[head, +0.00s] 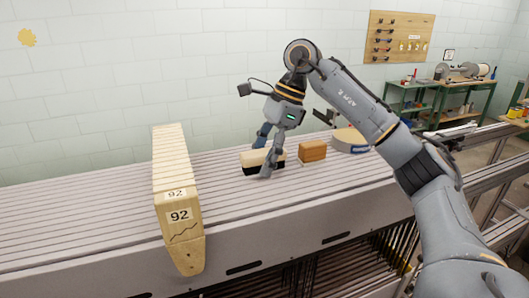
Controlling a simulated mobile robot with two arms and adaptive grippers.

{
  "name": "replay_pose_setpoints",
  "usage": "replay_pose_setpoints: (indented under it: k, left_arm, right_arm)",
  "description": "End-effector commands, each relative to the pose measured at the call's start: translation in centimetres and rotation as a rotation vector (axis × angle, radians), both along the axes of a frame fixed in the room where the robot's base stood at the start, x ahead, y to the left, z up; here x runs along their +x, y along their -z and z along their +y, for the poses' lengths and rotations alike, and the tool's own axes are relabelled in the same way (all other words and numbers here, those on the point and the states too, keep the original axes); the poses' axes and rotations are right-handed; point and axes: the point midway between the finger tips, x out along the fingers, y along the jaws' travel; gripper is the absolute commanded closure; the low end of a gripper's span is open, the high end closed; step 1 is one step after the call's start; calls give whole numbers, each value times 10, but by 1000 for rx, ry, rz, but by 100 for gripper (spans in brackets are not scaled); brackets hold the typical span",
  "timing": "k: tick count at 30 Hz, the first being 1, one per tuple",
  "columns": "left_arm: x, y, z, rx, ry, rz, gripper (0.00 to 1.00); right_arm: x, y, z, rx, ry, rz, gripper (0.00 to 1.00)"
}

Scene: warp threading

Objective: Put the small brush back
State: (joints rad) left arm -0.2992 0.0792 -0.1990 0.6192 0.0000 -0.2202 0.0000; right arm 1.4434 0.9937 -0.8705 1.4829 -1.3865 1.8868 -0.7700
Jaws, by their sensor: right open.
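A cream block with a dark underside, like a brush (249,158), lies on the slatted grey top near the middle of the head view. My right gripper (264,160) points down over its right part, jaws open, one finger in front of it and the other behind. I cannot tell whether the fingers touch it. Which one is the small brush is not certain. My left gripper is out of view.
A long wooden piece marked 92 (178,190) stands across the slatted top (80,215) at left. A round pale wooden object with a blue label (350,138) sits right of the blocks. A pegboard (399,38) and green benches (468,90) stand behind.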

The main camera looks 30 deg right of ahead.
Motion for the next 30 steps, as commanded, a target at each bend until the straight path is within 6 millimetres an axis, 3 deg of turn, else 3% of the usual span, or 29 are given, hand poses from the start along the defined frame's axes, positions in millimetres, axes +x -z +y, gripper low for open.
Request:
replay_pose_setpoints:
  k: [5, 10, 18, 24, 30]
  left_arm:
    - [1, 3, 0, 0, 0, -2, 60]
    - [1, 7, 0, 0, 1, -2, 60]
    - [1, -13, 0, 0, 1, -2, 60]
    - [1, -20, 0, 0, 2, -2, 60]
    - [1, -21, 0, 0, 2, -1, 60]
  right_arm:
    - [0, -13, -4, 1, 2, -4, 47]
    - [-3, -48, -17, 3, 2, -6, 47]
    - [-8, -94, -36, 0, 3, -3, 47]
    - [-10, -111, -43, 0, 1, -1, 47]
    - [-10, -114, -45, 0, 1, 0, 47]
